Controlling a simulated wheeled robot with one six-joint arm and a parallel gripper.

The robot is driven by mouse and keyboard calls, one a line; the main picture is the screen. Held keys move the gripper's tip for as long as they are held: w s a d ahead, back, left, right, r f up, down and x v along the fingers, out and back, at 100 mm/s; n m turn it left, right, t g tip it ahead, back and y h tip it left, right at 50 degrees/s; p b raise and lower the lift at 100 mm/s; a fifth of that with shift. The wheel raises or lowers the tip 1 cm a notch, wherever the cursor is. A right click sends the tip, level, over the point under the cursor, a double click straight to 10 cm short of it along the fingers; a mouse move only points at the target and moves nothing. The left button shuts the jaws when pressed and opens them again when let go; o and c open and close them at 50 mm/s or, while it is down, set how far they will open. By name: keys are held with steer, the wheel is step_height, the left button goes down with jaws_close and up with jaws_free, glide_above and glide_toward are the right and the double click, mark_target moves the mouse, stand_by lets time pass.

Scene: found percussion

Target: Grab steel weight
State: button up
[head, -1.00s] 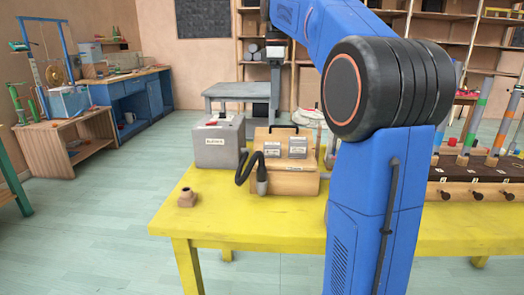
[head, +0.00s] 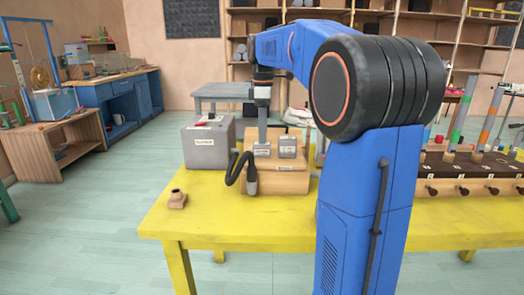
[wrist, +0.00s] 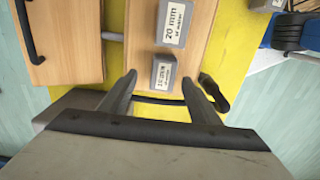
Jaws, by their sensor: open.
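Two small grey blocks with white labels rest side by side on a light wooden case (head: 282,183); they look like steel weights. The left block (head: 262,150) is directly below my gripper (head: 262,128), and the right block (head: 287,147) stands beside it. In the wrist view the nearer block (wrist: 163,76) lies between and just beyond the open fingertips of my gripper (wrist: 160,80). The farther block (wrist: 174,22) reads "20 mm of water". My gripper holds nothing. Whether the fingers reach down beside the nearer block is unclear.
A grey box (head: 207,146) stands left of the case on the yellow table (head: 225,222). A small brown fitting (head: 177,199) sits at front left. A dark rack with tubes stands at right.

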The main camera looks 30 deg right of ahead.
mark_target(262, 149)
steer(key=shift+s+a+f, duration=0.1)
steer(key=shift+a+f, duration=0.05)
steer(key=shift+f, duration=1.2)
steer(key=shift+s+a+f, duration=0.1)
steer(key=shift+f, duration=1.25)
steer(key=c, duration=1.4)
steer(key=shift+o, duration=0.2)
